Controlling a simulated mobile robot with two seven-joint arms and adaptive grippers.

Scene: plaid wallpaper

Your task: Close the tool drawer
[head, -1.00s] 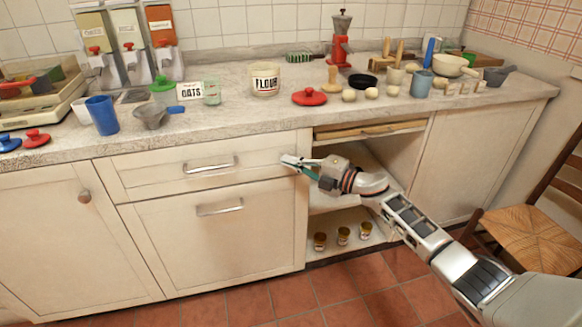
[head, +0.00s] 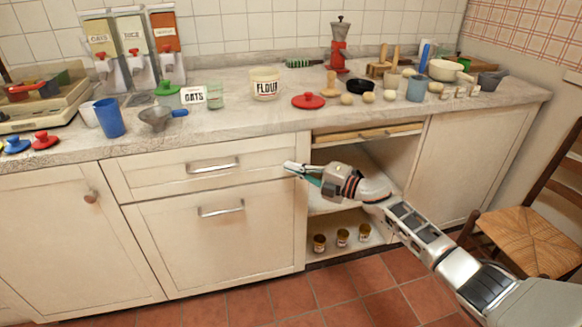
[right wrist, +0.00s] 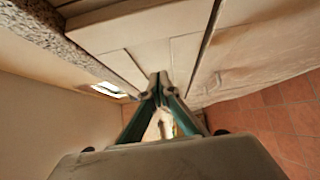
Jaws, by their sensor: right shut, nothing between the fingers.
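The base cabinet has an upper drawer (head: 150,177) with a metal bar handle (head: 212,165). A taller front (head: 205,245) with its own bar handle (head: 221,210) is below it. The upper drawer looks flush or nearly so; I cannot tell exactly. No label shows which is the tool drawer. My right gripper (head: 291,166) is shut and empty at the upper drawer's right end; contact is unclear. My left gripper is not in view.
Right of the drawers is an open compartment with several small jars (head: 342,237) on its low shelf. A wooden board-like front (head: 368,134) sits under the counter (head: 250,118), which is crowded with kitchenware. A chair (head: 520,235) stands at right. The tiled floor (head: 260,308) in front is clear.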

